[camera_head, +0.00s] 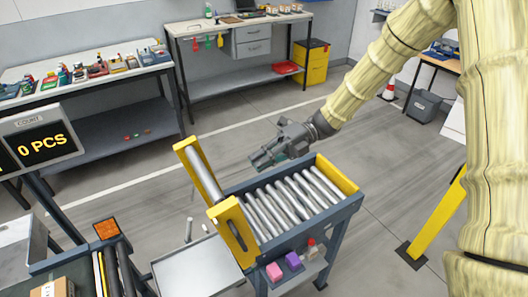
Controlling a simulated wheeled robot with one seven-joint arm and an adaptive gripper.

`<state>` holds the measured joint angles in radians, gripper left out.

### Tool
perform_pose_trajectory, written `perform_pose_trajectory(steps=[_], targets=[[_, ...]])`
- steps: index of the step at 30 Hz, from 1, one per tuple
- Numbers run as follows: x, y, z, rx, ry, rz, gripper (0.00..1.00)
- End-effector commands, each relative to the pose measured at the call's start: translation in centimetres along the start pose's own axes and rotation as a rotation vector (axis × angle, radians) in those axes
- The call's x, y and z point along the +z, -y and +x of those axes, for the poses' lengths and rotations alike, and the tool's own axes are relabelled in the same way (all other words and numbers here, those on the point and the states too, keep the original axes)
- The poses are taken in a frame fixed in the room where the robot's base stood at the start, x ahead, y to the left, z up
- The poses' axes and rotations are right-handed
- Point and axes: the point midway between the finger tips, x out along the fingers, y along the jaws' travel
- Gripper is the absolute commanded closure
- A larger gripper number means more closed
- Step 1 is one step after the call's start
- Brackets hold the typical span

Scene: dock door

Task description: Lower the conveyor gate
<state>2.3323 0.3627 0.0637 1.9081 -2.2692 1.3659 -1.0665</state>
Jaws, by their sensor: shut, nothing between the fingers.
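The conveyor gate (232,232) is a yellow-ended frame with a grey roller, at the left end of a short roller conveyor (345,213). It stands raised, rising above the conveyor's bed of silver rollers. My gripper (264,160) is dark grey and reaches in from the upper right on a pale yellow sleeved arm. It appears just beyond the conveyor's far side, to the right of the gate and apart from it. Its fingers are shut and it holds nothing.
A grey metal tray (196,274) lies left of the conveyor, and a count display (40,144) stands further left. Pink (274,271) and purple (292,261) blocks sit on the conveyor's lower shelf. A yellow post (437,217) stands at right. Workbenches line the back; floor between is clear.

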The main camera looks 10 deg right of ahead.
Motion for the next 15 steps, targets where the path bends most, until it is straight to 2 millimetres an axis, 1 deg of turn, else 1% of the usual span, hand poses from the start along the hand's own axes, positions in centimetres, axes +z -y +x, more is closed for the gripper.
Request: perform_pose_trajectory(steps=[1, 9, 15], targets=[[-0.1, -0.3, 0.8, 0.001, -0.003, 0.002, 1.00], [0.0, -0.3, 5.4, 0.001, -0.004, 0.002, 1.00], [0.1, -0.4, 8.2, 0.000, -0.005, 0.000, 1.00]])
